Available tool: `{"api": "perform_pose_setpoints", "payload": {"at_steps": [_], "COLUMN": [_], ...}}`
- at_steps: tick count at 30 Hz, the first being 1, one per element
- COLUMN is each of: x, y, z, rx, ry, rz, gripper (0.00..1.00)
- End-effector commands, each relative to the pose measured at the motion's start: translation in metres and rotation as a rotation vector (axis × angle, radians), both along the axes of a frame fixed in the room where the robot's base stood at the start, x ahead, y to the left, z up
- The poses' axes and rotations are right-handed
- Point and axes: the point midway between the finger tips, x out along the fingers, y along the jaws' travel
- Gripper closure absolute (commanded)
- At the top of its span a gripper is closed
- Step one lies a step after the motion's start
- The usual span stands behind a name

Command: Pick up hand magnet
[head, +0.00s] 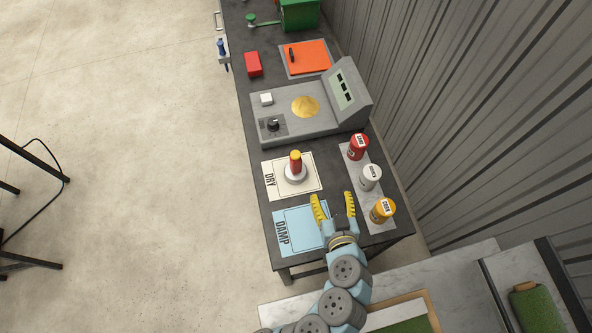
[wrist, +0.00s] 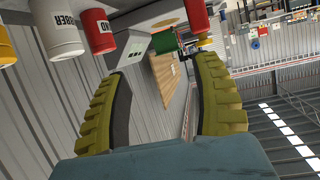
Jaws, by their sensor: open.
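A red handle with a yellow top on a round grey base, which looks like the hand magnet (head: 295,163), stands upright on the white DRY card (head: 313,183). Its red handle also shows at the top of the wrist view (wrist: 197,16), beyond the fingertips and toward the right finger. My gripper (head: 332,196) has two yellow ribbed fingers spread apart with nothing between them. In the head view it is over the near end of the bench, below and right of the red handle. The fingers also frame the wrist view (wrist: 165,75).
Red (head: 357,147), white (head: 370,178) and yellow (head: 382,211) cans stand in a row to the right. A blue DAMP card (head: 294,230) lies at the near left. Corrugated wall borders the right.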

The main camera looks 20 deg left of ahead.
Motion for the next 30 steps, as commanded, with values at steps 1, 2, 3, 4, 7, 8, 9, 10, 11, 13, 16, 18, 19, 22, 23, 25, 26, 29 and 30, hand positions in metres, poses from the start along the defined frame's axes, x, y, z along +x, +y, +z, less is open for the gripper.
{"api": "perform_pose_setpoints", "payload": {"at_steps": [1,2,3,4,7,8,9,10,11,13,16,18,19,22,23,25,26,29,30], "x": [-0.007,-0.011,-0.016,-0.019,-0.028,-0.029,-0.031,-0.032,-0.032,-0.03,-0.025,-0.02,-0.019,-0.012,-0.01,-0.005,-0.003,0.006,0.011], "y": [0.006,0.01,0.016,0.019,0.026,0.028,0.029,0.03,0.031,0.034,0.038,0.041,0.043,0.049,0.051,0.056,0.058,0.066,0.07], "z": [-0.006,-0.007,-0.007,-0.008,-0.007,-0.007,-0.007,-0.007,-0.008,-0.009,-0.013,-0.015,-0.016,-0.018,-0.019,-0.023,-0.024,-0.027,-0.028], "rx": [-0.008,-0.013,-0.018,-0.023,-0.034,-0.036,-0.038,-0.04,-0.041,-0.042,-0.042,-0.044,-0.044,-0.041,-0.04,-0.04,-0.04,-0.041,-0.04], "ry": [-0.001,0.0,-0.001,-0.001,-0.005,-0.005,-0.006,-0.005,-0.005,-0.006,-0.007,-0.007,-0.008,-0.008,-0.007,-0.005,-0.005,-0.005,-0.006], "rz": [0.041,0.069,0.101,0.12,0.172,0.18,0.191,0.197,0.2,0.205,0.204,0.204,0.204,0.204,0.205,0.205,0.205,0.203,0.204], "gripper": [0.35,0.35,0.35,0.35,0.35,0.35,0.35,0.35,0.35,0.35,0.35,0.35,0.35,0.35,0.35,0.35,0.35,0.35,0.35]}}
